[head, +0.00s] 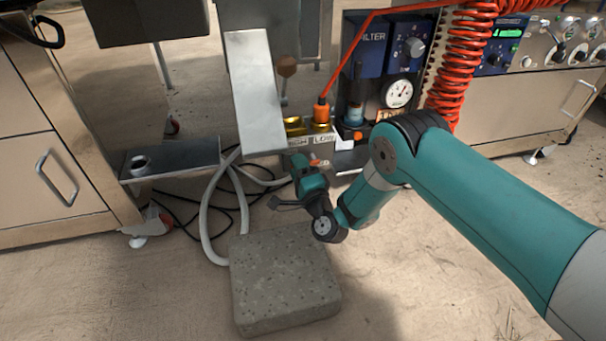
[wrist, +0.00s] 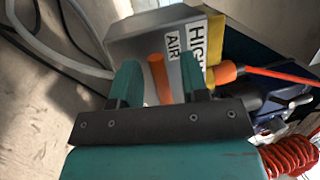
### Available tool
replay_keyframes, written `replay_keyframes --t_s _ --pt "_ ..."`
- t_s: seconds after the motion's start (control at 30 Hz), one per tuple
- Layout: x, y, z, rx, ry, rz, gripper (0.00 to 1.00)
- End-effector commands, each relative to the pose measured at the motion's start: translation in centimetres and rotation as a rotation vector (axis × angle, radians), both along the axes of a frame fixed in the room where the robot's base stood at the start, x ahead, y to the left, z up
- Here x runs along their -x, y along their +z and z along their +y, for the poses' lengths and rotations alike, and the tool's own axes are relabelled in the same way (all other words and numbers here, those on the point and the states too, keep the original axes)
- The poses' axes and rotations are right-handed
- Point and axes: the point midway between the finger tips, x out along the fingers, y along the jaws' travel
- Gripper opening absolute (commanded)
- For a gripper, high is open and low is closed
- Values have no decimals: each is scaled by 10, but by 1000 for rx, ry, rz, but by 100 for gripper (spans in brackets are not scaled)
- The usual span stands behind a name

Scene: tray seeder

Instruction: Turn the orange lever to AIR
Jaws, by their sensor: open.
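The orange lever (wrist: 158,78) shows in the wrist view between my two fingers, with a gap on either side. It lies at the grey valve box (wrist: 140,40), which carries the white labels AIR (wrist: 172,43) and HIGH. My gripper (wrist: 161,68) is open around the lever, and the left finger overlaps the box's edge. In the head view my gripper (head: 309,170) is at the front of the box, below the HIGH and LOW labels (head: 312,143). A small orange part (head: 318,163) shows by the fingers there. The lever's lower end is hidden by my gripper.
An orange hose fitting (wrist: 222,74) with a thin orange hose stands beside the box. A red coiled hose (head: 462,70) hangs at the right. A tilted metal plate (head: 254,90) rises at the left. A concrete block (head: 284,275) and grey tubing (head: 208,215) lie below.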

Motion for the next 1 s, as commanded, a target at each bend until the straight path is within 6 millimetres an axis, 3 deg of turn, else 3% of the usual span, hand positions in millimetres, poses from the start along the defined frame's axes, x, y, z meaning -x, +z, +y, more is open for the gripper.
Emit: replay_keyframes --t_s 0.47,0.9,1.0 --pt "26 3 -12 4 0 1 41" --pt "128 -24 -62 4 3 5 41" --pt "136 -22 -66 1 2 1 41"
